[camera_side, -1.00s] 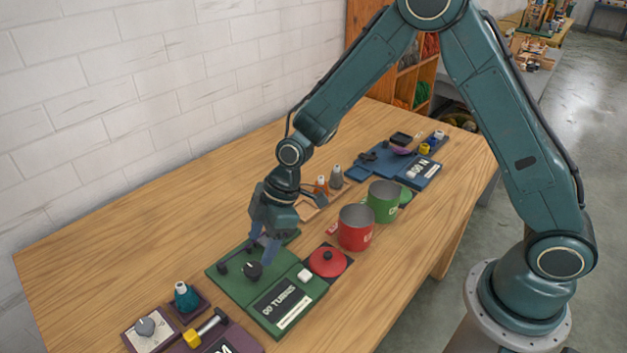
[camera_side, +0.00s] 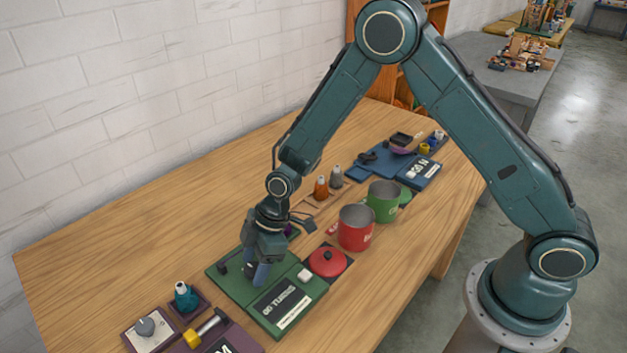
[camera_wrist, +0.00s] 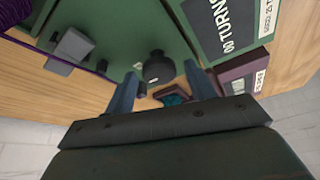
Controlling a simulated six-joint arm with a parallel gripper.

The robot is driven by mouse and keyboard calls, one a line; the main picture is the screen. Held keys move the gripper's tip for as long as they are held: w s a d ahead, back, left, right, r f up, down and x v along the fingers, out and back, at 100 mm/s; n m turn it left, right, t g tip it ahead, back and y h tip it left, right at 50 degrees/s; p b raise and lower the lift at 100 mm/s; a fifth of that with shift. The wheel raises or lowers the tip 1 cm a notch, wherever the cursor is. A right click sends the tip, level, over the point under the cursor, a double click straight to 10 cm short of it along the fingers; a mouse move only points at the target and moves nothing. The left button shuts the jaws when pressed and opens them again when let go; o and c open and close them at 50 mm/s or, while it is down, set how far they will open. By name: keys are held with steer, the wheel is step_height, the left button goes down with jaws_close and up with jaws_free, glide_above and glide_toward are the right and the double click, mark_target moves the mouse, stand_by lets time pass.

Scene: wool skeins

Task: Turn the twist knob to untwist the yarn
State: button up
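The black twist knob (camera_wrist: 158,68) stands on the green board (camera_wrist: 120,30) in the wrist view. In the side view my gripper (camera_side: 258,274) is lowered over the green board (camera_side: 235,285) and mostly hides the knob. In the wrist view the fingers of my gripper (camera_wrist: 161,70) are apart, one on each side of the knob. Gaps show between fingers and knob; contact is not visible. Purple yarn (camera_wrist: 40,47) runs past a grey post (camera_wrist: 72,47) at the upper left. The display (camera_wrist: 222,22) reads "00 TURNS".
The table's back left is clear.

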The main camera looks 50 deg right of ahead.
steer(key=c, duration=0.8)
steer(key=shift+m, duration=0.4)
steer(key=m+t, duration=0.1)
steer(key=m, duration=0.2)
steer(key=m+t+h, duration=0.1)
steer(key=m, duration=0.1)
steer(key=shift+s+a+m+h, duration=0.15)
steer(key=shift+m+h, duration=0.15)
steer(key=shift+m, duration=0.1)
steer(key=m+h, duration=0.1)
steer(key=m, duration=0.1)
steer(key=m+h, duration=0.1)
steer(key=m, duration=0.2)
steer(key=shift+a+t, duration=0.1)
steer(key=shift+t, duration=0.2)
steer(key=shift+m, duration=0.4)
steer(key=o, duration=1)
steer(key=shift+c, duration=0.2)
steer(key=shift+r, duration=0.1)
